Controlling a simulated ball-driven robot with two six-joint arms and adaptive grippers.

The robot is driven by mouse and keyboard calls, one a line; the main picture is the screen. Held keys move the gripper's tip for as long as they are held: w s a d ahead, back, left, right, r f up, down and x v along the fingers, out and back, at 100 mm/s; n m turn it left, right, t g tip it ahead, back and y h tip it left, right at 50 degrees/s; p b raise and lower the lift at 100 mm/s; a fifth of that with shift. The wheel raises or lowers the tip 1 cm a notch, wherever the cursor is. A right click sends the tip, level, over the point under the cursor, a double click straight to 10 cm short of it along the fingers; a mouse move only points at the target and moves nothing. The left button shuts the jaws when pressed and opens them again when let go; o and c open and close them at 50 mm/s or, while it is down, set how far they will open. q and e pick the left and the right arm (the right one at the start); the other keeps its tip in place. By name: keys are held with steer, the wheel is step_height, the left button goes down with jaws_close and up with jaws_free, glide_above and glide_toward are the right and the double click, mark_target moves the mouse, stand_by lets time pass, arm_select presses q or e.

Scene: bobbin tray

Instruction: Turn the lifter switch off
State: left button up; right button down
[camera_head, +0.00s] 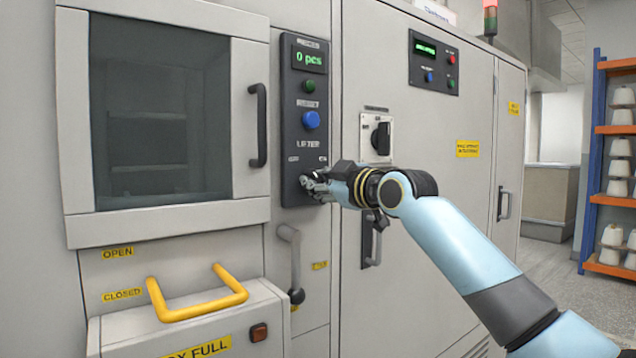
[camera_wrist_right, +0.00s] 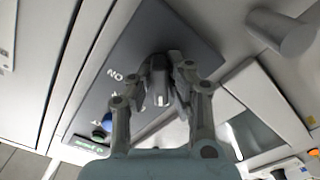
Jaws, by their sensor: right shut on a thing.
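The dark control panel (camera_head: 291,120) stands upright in the middle of the head view, with the LIFTER label (camera_head: 309,142) and two small position labels below it. My right gripper (camera_head: 314,185) is at the panel's lower end and covers the lifter switch there. In the right wrist view my right gripper (camera_wrist_right: 172,70) is shut on the lifter switch (camera_wrist_right: 161,98), a dark knob with a pale mark. The ON lettering beside it is seen upside down. The knob's exact angle is hard to tell. My left gripper is in neither view.
Above the switch are a blue reset button (camera_head: 310,120), a green button (camera_head: 309,86) and a display reading 0 pcs. A black rotary switch (camera_head: 381,138) sits right of the panel. A door handle (camera_head: 258,125) and a grey lever (camera_head: 294,262) stick out nearby.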

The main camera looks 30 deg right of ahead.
steer(key=c, duration=1.3)
jaws_free()
steer(key=shift+s, duration=0.1)
steer(key=shift+s+d, duration=0.25)
steer(key=shift+s, duration=1.7)
steer(key=shift+s+d, duration=0.3)
steer(key=shift+s, duration=1.7)
steer(key=shift+s+d, duration=0.25)
steer(key=shift+s, duration=1.7)
